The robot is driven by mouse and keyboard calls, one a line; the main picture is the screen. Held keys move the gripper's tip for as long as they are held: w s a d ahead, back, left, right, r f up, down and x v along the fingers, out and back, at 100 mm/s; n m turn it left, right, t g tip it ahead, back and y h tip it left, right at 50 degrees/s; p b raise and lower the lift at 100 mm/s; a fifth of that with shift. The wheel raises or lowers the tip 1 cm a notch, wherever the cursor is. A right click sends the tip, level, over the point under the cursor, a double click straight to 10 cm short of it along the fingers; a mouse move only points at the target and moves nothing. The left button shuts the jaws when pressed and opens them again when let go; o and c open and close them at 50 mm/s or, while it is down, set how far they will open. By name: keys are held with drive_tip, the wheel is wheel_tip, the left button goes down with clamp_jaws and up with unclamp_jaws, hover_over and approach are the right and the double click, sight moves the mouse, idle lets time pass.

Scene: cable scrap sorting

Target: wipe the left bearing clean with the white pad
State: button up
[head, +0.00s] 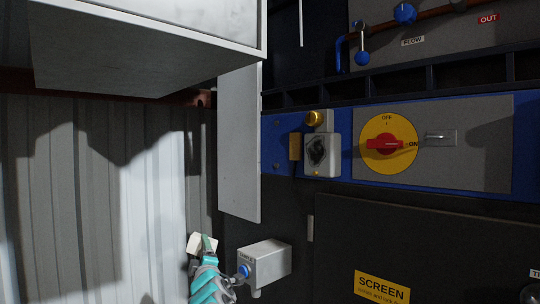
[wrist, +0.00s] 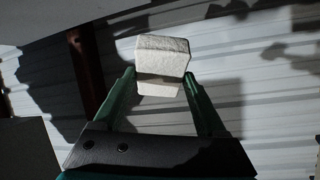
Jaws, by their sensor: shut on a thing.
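The white pad (wrist: 163,55) is a pale, rough block held between the two green fingers of my gripper (wrist: 160,88) in the wrist view. In the head view the pad (head: 197,243) shows at the tip of my gripper (head: 207,244), low and left of centre, in front of corrugated grey wall. The pad is apart from any surface in the wrist view. I cannot make out the left bearing in either view.
A grey box (head: 265,263) with a blue knob stands just right of my gripper. A pale upright panel (head: 239,150) is above it. A red and yellow switch (head: 388,144) and a dark SCREEN panel (head: 420,235) are to the right. A large grey cabinet (head: 140,50) overhangs upper left.

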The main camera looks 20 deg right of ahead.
drive_tip(key=s+d+r+m+g+h, duration=0.1)
drive_tip(key=s+d+r+g+h, duration=0.25)
drive_tip(key=s+r, duration=0.5)
drive_tip(key=s+d+r+m+g+h+p, duration=0.15)
drive_tip(key=s+d+r+h, duration=0.4)
drive_tip(key=r, duration=0.55)
drive_tip(key=s+d+r+m+g+h, duration=0.2)
drive_tip(key=s+d+r+g+h, duration=0.15)
drive_tip(key=s+r, duration=0.45)
drive_tip(key=w+d+r, duration=0.1)
drive_tip(key=w+d, duration=0.2)
drive_tip(key=d, duration=0.2)
drive_tip(key=shift+d+r+t, duration=0.2)
drive_tip(key=shift+d+t, duration=0.15)
drive_tip(key=shift+t, duration=0.1)
drive_tip(key=shift+w+d+y, duration=0.15)
drive_tip(key=shift+w+d, duration=0.05)
drive_tip(key=shift+d, duration=0.25)
drive_tip(key=shift+w+d+y, duration=0.1)
drive_tip(key=shift+w+d, duration=0.05)
drive_tip(key=shift+d, duration=0.3)
drive_tip(key=shift+s, duration=0.15)
